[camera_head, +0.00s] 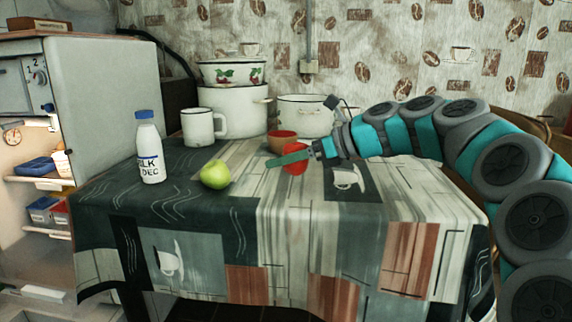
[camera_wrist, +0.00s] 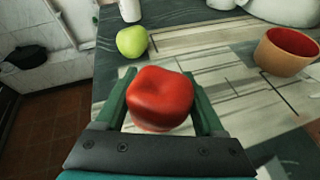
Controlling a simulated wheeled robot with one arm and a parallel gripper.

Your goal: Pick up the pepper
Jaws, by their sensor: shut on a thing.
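The red pepper (camera_wrist: 160,97) sits between the two green fingers of my gripper (camera_wrist: 160,105) in the wrist view, and the fingers are shut on it. In the head view the pepper (camera_head: 294,160) is partly hidden behind a green finger of my gripper (camera_head: 290,159), over the middle of the table. I cannot tell for certain whether the pepper touches the cloth.
A green apple (camera_head: 215,175) lies to the left, with a milk bottle (camera_head: 149,148) beyond it. A brown-red bowl (camera_head: 281,141) stands close behind the pepper. A white mug (camera_head: 203,127) and enamel pots (camera_head: 235,108) stand at the back. The table's front (camera_head: 330,215) is clear.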

